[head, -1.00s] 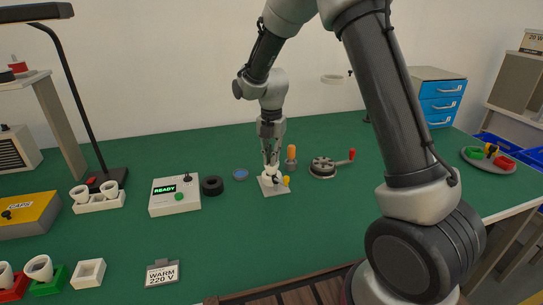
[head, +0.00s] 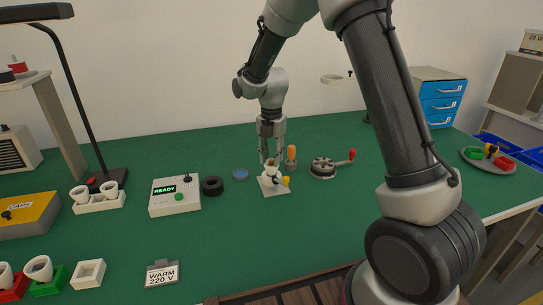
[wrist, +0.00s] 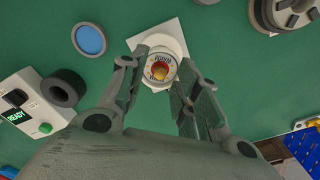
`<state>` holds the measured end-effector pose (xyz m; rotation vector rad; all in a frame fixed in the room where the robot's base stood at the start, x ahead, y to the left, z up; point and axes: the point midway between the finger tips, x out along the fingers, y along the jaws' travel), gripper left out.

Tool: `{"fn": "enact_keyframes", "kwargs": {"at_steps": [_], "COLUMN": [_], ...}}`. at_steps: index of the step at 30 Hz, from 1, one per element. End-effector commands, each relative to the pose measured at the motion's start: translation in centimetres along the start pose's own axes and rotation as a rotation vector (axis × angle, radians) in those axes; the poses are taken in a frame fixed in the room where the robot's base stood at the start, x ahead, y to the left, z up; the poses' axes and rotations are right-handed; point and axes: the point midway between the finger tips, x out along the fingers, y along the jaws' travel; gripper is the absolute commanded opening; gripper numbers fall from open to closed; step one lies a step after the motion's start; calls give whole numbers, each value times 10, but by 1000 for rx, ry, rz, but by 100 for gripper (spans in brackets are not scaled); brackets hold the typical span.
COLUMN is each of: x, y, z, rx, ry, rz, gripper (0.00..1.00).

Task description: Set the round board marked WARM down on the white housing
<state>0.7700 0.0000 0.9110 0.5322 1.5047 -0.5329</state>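The white housing (head: 268,181) stands on its square white base on the green table, below my gripper. The lettering appears upside down there. The housing's white base (wrist: 174,29) shows behind the board. My gripper (wrist: 160,65) is open, with one finger on each side of the board and a gap beside it. It also shows in the head view (head: 270,160), pointing down. Whether the board sits fully flat is hard to tell.
A small yellow piece (head: 286,181) and an orange-handled tool (head: 291,153) stand close right of the housing. A crank device (head: 324,168) is further right. A blue disc (head: 240,174), black ring (head: 213,186) and READY box (head: 175,195) are left.

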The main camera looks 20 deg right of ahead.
Motion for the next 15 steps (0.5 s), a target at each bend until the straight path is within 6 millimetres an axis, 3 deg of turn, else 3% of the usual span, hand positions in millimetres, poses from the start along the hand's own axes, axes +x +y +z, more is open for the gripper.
{"fn": "enact_keyframes", "kwargs": {"at_steps": [9, 15], "x": [-3, -33], "y": [0, 1], "z": [0, 1], "rx": [0, 0], "ry": [-1, -3], "rz": [1, 4], "gripper": [34, 34]}}
